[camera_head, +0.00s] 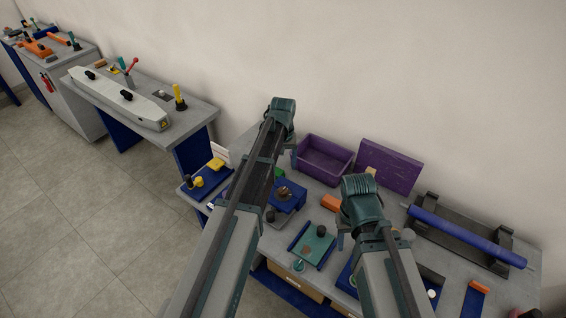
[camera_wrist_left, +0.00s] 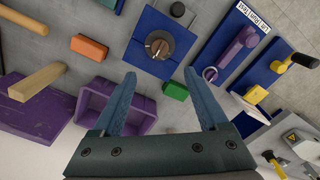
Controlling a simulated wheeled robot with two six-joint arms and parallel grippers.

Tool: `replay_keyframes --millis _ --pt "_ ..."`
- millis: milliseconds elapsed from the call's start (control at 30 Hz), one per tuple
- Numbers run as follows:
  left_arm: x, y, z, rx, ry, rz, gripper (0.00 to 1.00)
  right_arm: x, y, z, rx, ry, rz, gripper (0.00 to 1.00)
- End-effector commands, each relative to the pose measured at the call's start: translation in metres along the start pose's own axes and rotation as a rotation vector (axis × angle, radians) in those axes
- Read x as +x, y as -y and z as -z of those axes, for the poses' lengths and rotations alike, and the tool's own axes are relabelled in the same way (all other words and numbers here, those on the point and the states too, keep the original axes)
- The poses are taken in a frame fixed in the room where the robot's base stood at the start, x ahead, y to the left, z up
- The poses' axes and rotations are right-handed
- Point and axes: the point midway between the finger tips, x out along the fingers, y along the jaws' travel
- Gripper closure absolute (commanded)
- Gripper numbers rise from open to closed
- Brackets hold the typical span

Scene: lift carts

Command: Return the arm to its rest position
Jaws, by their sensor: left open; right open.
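My left arm (camera_head: 245,195) stretches up over the bench from the lower left of the head view. My left gripper (camera_wrist_left: 160,78) shows in the left wrist view with its two fingers spread and nothing held between them. It hangs above the bench, with a green block (camera_wrist_left: 175,91) and a blue box with a round knob (camera_wrist_left: 160,43) beyond the fingertips. My right arm (camera_head: 385,275) reaches in from the bottom of the head view. My right gripper (camera_head: 343,240) is partly hidden by its wrist; no held object shows.
The bench carries a purple bin (camera_head: 325,160), a purple board (camera_head: 390,166), a blue roller on a dark stand (camera_head: 468,235), an orange block (camera_head: 331,203) and a green plate (camera_head: 312,244). Other workbenches (camera_head: 140,95) stand at the left. The floor (camera_head: 90,210) there is clear.

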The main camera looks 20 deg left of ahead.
Motion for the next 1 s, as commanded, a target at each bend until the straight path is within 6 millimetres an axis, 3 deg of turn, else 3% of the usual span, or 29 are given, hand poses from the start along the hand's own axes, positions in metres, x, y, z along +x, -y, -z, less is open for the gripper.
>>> replay_keyframes --millis 267,367,533,700,833,1000 --pt "0.004 -0.003 -0.007 0.011 0.001 0.002 0.23 0.004 0.0 0.0 0.0 0.0 0.0 0.5" --pt "0.021 -0.017 -0.038 0.068 0.004 0.011 0.23 0.021 0.002 0.001 -0.001 0.0 0.0 0.5" --pt "0.065 -0.049 -0.132 0.259 0.014 0.046 0.23 0.065 0.006 0.004 -0.006 0.0 -0.001 0.5" --pt "0.1 -0.063 -0.214 0.445 0.022 0.081 0.23 0.1 0.009 0.006 -0.01 0.0 -0.002 0.5" --pt "0.114 -0.066 -0.253 0.54 0.026 0.1 0.23 0.114 0.01 0.007 -0.013 -0.001 -0.003 0.5" --pt "0.118 -0.067 -0.269 0.587 0.029 0.11 0.23 0.119 0.011 0.007 -0.014 -0.001 -0.003 0.5"
